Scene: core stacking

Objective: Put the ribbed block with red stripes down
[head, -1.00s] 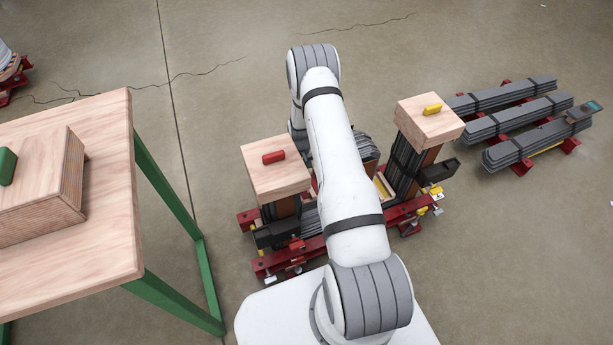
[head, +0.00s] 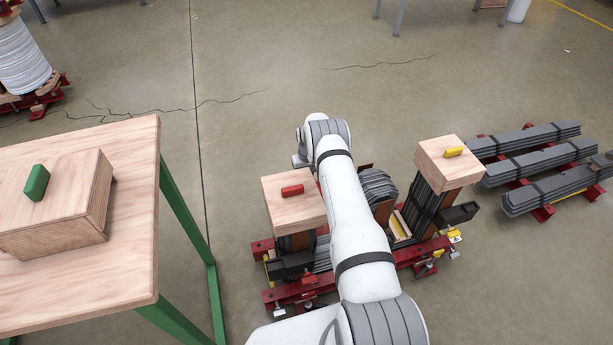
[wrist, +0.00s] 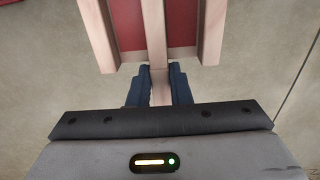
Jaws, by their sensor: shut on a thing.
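In the wrist view, the ribbed block with red stripes (wrist: 180,25) fills the top middle. It has pale wooden ribs with red panels between them. My gripper (wrist: 160,86) is shut on its pale middle rib, with one dark blue finger on each side. Bare concrete floor shows around the block, which appears held clear of it. The block's far end is cut off by the frame. In the head view, my white arm hides the gripper, and I cannot make out the block.
A red core stand (head: 292,290) carries two wood-topped columns, one with a red handle (head: 292,190), one with a yellow handle (head: 453,152). A green-legged table (head: 90,285) at left bears a wooden box (head: 60,215) with a green handle. Grey laminations (head: 535,165) lie at right. Floor behind is open.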

